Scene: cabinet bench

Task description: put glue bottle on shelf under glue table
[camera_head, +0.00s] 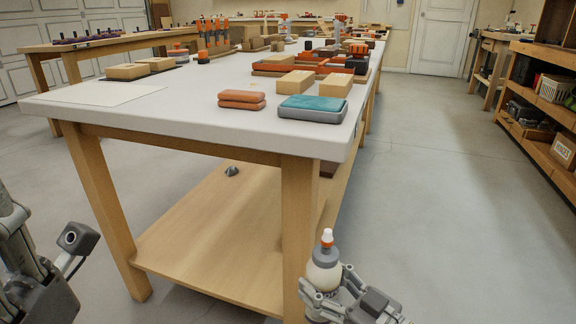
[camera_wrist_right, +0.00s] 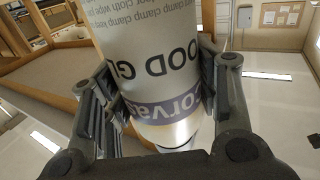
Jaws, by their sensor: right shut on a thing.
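In the right wrist view the bottle's printed label (camera_wrist_right: 155,60) fills the middle, between the two fingers of the gripper (camera_wrist_right: 160,100). The glue table (camera_head: 190,115) has a white top and a wooden lower shelf (camera_head: 215,235). My left arm shows at the lower left; its fingertips are not visible.
The near right table leg (camera_head: 298,225) stands just left of the bottle. A small dark object (camera_head: 232,171) sits on the lower shelf; the shelf's front is clear. A teal and grey pad (camera_head: 312,108) and orange pads (camera_head: 241,99) lie on the tabletop. Open floor lies to the right.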

